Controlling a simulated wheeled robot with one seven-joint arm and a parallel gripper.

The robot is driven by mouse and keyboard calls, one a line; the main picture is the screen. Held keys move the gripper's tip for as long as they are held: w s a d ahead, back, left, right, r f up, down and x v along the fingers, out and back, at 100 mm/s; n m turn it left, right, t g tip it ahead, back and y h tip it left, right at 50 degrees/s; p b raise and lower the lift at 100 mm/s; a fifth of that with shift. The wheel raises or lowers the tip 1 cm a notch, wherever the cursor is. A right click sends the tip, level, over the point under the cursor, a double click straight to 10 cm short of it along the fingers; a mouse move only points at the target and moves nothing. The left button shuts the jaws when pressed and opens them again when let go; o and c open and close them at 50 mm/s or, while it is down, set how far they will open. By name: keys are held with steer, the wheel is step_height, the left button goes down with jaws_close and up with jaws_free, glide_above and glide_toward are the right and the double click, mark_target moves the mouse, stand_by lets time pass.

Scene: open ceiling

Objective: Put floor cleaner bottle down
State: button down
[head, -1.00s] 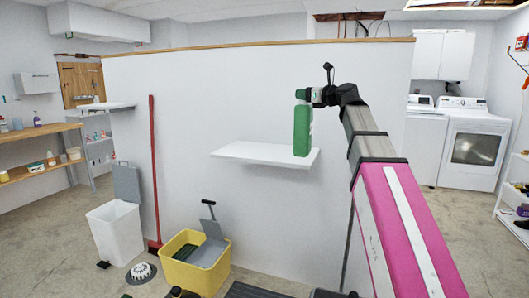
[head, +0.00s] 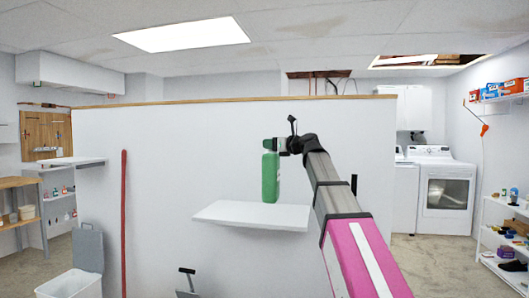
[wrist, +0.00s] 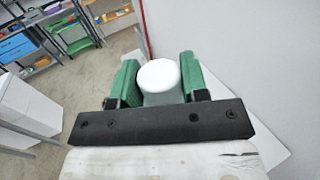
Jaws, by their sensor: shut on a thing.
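The green floor cleaner bottle (head: 270,178) hangs upright from my gripper (head: 271,145). My gripper is shut on its top. In the wrist view, the white cap (wrist: 160,80) sits between the two green fingers of my gripper (wrist: 158,75), and the bottle's body below is hidden. The bottle is over the right half of a white wall shelf (head: 235,215). Its base appears near the shelf's back edge line, seemingly a little above the surface. I cannot tell the exact gap.
The visible top of the wall shelf is otherwise bare. The white partition wall (head: 160,160) rises behind it. A red pole (head: 124,220) leans there, and a white bin (head: 75,283) stands at lower left. A dryer (head: 446,200) and a stocked rack (head: 505,235) are at right.

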steer(key=w+d+f, duration=0.3)
steer(key=w+f, duration=0.3)
steer(key=f, duration=0.2)
steer(key=shift+w+d+f, duration=0.15)
steer(key=shift+w+d, duration=0.05)
steer(key=shift+w, duration=0.05)
steer(key=c, duration=0.6)
jaws_free()
steer(key=shift+f, duration=0.15)
steer(key=v, duration=1.2)
